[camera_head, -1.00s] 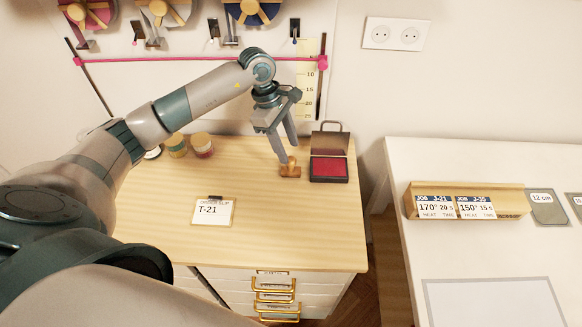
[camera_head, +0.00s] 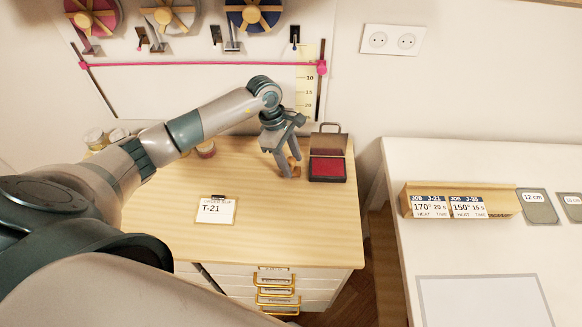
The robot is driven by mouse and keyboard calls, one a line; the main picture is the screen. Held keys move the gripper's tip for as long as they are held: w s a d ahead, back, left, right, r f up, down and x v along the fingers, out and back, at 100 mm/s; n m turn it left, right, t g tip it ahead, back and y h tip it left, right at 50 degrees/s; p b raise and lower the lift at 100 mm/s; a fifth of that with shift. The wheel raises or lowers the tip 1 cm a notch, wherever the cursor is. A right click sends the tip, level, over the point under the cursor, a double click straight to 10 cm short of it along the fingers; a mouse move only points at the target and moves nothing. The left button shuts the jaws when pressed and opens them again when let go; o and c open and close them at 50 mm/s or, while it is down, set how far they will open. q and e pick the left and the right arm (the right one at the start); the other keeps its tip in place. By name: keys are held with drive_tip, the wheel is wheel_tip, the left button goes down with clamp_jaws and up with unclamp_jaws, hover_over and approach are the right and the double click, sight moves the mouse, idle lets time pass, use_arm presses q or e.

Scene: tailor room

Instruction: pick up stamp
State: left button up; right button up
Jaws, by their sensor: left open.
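The stamp (camera_head: 293,168), a small wooden piece, stands on the wooden desk top (camera_head: 270,225), just left of the open ink pad. My left gripper (camera_head: 289,172) is open and lowered at the stamp, with its fingers around or in front of it; I cannot tell which exactly. The fingers hide part of the stamp. The ink pad (camera_head: 327,168) has a red pad and a raised lid. My right gripper is not in view.
A T-21 card on a small clipboard (camera_head: 216,209) lies on the desk. Several jars (camera_head: 205,149) stand at the back left, partly behind my arm. A white table (camera_head: 400,250) with a wooden card holder (camera_head: 500,201) is at right. The desk front is clear.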

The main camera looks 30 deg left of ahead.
sight(295, 161)
use_arm(q)
drive_tip(key=c, duration=1.1)
drive_tip(key=shift+r, duration=0.1)
drive_tip(key=shift+w+r+b, duration=0.1)
drive_tip(key=shift+r+b, duration=0.6)
drive_tip(key=shift+b, duration=0.05)
wheel_tip(295, 161, up, 2)
drive_tip(key=shift+r+b, duration=0.2)
drive_tip(key=shift+b, duration=0.7)
drive_tip(key=s+d+r+b, duration=0.4)
drive_tip(key=s+d+r, duration=0.3)
drive_tip(key=d, duration=0.2)
drive_tip(key=shift+s, duration=0.3)
